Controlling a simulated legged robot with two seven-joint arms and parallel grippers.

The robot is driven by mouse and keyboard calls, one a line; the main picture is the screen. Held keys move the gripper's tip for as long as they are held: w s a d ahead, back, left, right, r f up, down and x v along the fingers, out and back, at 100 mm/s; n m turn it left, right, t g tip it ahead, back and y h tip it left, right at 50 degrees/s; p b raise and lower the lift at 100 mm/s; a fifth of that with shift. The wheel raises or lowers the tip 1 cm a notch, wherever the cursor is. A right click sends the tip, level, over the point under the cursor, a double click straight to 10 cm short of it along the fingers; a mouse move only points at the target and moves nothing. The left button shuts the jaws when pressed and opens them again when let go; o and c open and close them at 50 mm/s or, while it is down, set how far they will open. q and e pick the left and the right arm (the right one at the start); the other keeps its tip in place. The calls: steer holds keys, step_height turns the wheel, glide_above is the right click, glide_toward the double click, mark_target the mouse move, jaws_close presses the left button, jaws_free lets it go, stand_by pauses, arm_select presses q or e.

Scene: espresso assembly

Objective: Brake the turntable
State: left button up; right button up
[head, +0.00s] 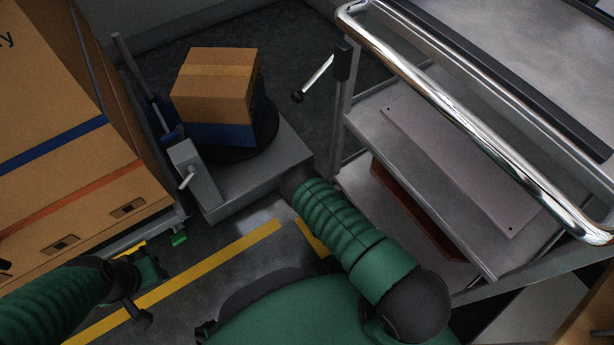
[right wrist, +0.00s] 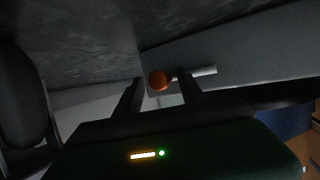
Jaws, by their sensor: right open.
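The turntable (head: 267,130) shows as a dark disc under a brown and blue box (head: 217,85), on a grey base (head: 288,152). An orange ball knob (right wrist: 160,80) on a pale rod (right wrist: 204,71) shows in the right wrist view, in front of the grey base. My right gripper (right wrist: 160,88) is open, its two dark fingers either side of the knob; contact cannot be told. In the head view the right arm reaches toward the base's front corner, and its gripper and the knob are hidden. My left gripper (head: 148,287) is low at the left, away from the turntable; its jaws are unclear.
A metal cart (head: 440,165) with a chrome rail stands close on the right. Large cartons (head: 75,130) fill the left. Yellow stripes (head: 190,277) mark the floor.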

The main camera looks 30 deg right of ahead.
jaws_close()
stand_by(1.3)
